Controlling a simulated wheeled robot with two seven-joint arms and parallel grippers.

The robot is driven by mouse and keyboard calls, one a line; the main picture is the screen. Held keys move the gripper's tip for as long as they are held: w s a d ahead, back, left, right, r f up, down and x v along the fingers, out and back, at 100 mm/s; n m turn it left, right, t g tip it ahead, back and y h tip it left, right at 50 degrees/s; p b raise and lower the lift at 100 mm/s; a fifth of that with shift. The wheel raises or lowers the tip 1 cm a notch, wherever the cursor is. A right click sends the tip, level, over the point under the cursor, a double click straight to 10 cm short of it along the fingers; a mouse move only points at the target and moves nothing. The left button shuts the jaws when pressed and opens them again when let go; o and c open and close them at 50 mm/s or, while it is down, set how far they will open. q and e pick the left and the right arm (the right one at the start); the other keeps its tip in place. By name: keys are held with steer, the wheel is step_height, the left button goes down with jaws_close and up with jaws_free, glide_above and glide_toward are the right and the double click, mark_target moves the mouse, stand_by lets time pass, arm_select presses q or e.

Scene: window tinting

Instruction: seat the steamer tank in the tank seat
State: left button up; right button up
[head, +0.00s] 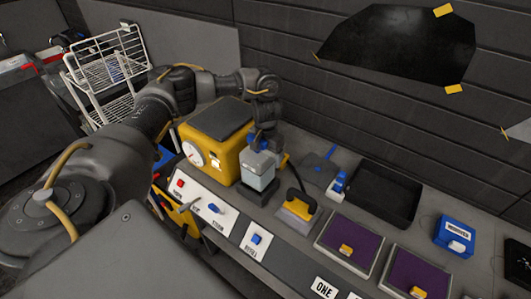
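The steamer tank (257,172) is a pale grey, box-shaped container with blue at its top. It stands roughly upright at the dark tank seat (262,194), beside the yellow steamer (222,146). I cannot tell whether it is fully down in the seat or slightly above it. My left gripper (261,141) points down at the tank's blue top from above. Its fingers are small and dark here, so I cannot tell whether they are closed on it. My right gripper is not in view.
A yellow-handled tool (297,206) stands right of the seat. Further right are a blue-capped bottle (338,185), a black tray (378,192), purple pads (349,246) and a blue box (455,236). A labelled white panel (225,222) runs along the front.

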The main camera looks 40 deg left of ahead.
arm_select(q)
steer(key=shift+r, duration=0.1)
stand_by(0.7)
steer(key=shift+s+p, duration=0.1)
steer(key=shift+p, duration=0.25)
steer(key=shift+p, duration=0.3)
stand_by(0.3)
steer(key=shift+p, duration=0.35)
stand_by(0.8)
steer(key=shift+f+b, duration=1.05)
steer(key=shift+f, duration=1.8)
steer(key=o, duration=2)
